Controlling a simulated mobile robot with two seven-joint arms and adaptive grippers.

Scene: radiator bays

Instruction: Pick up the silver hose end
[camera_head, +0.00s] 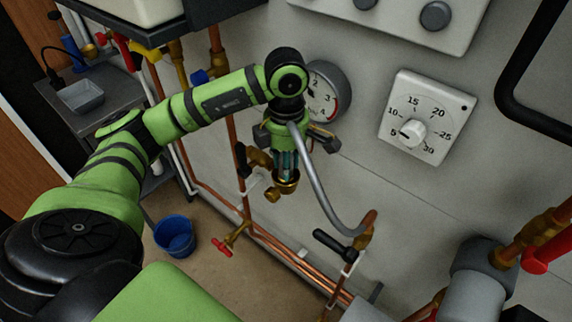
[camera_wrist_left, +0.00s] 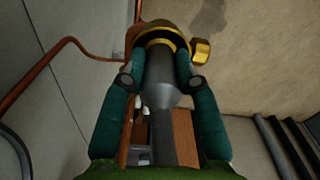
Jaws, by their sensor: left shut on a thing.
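My left gripper (camera_head: 286,166) points down in front of the wall, below the round gauge (camera_head: 328,92). In the left wrist view its two teal fingers (camera_wrist_left: 162,82) are shut on the grey silver hose end (camera_wrist_left: 160,95), one on each side. The silver hose (camera_head: 320,188) runs from beside the gripper down to a brass fitting (camera_head: 364,238) at the lower right. A brass valve fitting (camera_head: 286,183) is right under the fingertips. Its brass ring (camera_wrist_left: 163,40) shows at the hose end's tip; I cannot tell whether they are joined. My right gripper is out of view.
A black-handled valve (camera_head: 334,246) and copper pipes (camera_head: 285,256) run low along the wall. A red-handled valve (camera_head: 232,240) is at lower left. A blue bucket (camera_head: 175,236) stands on the floor. A grey trolley (camera_head: 110,105) is at left; a dial (camera_head: 415,130) is on the wall.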

